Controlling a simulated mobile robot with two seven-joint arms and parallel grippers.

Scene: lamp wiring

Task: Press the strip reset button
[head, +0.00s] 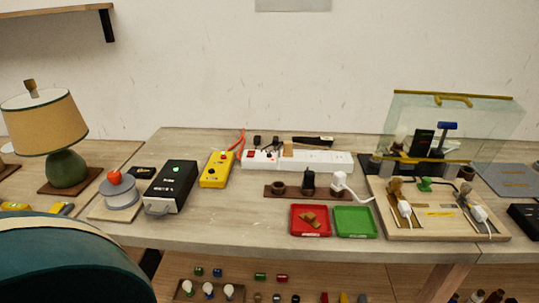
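A white power strip (325,160) lies along the back of the workbench, near the middle of the head view. A small red piece (250,154) shows at its left end; I cannot tell whether it is a switch or the reset button. Small black plugs (266,142) are at the strip's left part, and a tan block (288,149) is beside them. Neither of my grippers is in view, so nothing of mine touches the strip.
A yellow box (217,169) and a black box (171,186) stand left of the strip. A dark wooden holder (283,193), red tray (297,228) and green tray (343,231) are in front. A clear cover (490,120) stands right. A lamp (50,125) stands far left.

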